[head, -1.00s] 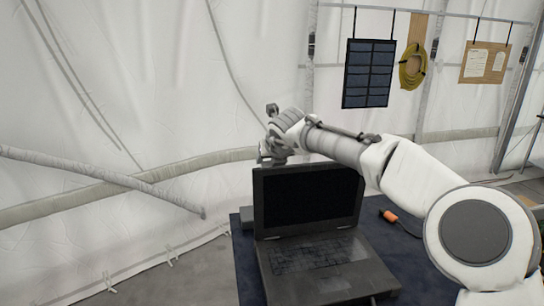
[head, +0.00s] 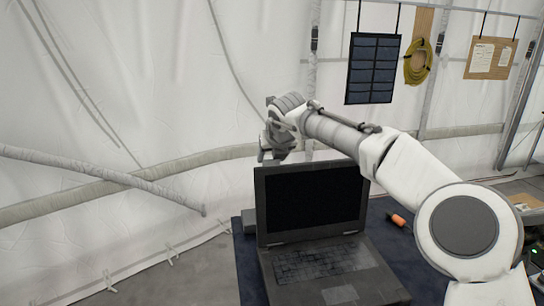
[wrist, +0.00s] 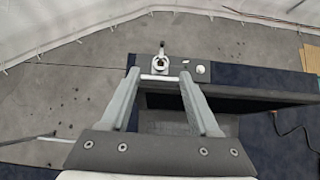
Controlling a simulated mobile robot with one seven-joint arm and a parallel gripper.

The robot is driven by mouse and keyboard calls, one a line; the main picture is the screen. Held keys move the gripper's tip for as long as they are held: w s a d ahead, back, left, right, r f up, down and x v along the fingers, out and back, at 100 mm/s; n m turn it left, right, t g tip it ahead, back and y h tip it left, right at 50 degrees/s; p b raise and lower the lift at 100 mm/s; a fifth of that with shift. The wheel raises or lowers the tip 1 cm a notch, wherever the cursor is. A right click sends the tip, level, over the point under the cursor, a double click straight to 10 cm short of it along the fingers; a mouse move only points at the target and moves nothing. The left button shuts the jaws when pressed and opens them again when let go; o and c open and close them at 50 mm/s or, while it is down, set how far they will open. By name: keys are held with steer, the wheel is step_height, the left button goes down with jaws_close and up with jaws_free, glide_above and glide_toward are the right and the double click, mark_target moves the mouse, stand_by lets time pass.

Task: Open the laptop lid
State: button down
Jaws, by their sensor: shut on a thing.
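The dark laptop stands on the navy-covered table, its lid (head: 312,200) raised about upright and its black screen facing my head camera. Its keyboard base (head: 325,265) lies flat below. My gripper (head: 270,160) is at the lid's top left corner in the head view. In the wrist view my gripper (wrist: 160,80) has its two fingers at the left end of the lid's dark top edge (wrist: 250,97), shut on it. The exact contact at the fingertips is hard to make out.
The navy table (head: 245,262) has a narrow free strip left of the laptop. An orange-handled tool (head: 398,220) with a cable lies to the right. A small grey device (wrist: 162,65) sits behind the lid. The white tent wall (head: 130,110) stands behind.

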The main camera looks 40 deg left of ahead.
steer(key=shift+r, duration=0.5)
steer(key=shift+c, duration=0.6)
jaws_free()
steer(key=shift+f, duration=0.25)
steer(key=shift+d, duration=0.1)
steer(key=b+v, duration=0.3)
steer(key=v, duration=1.4)
steer(key=shift+s+d, duration=0.15)
steer(key=shift+d, duration=0.05)
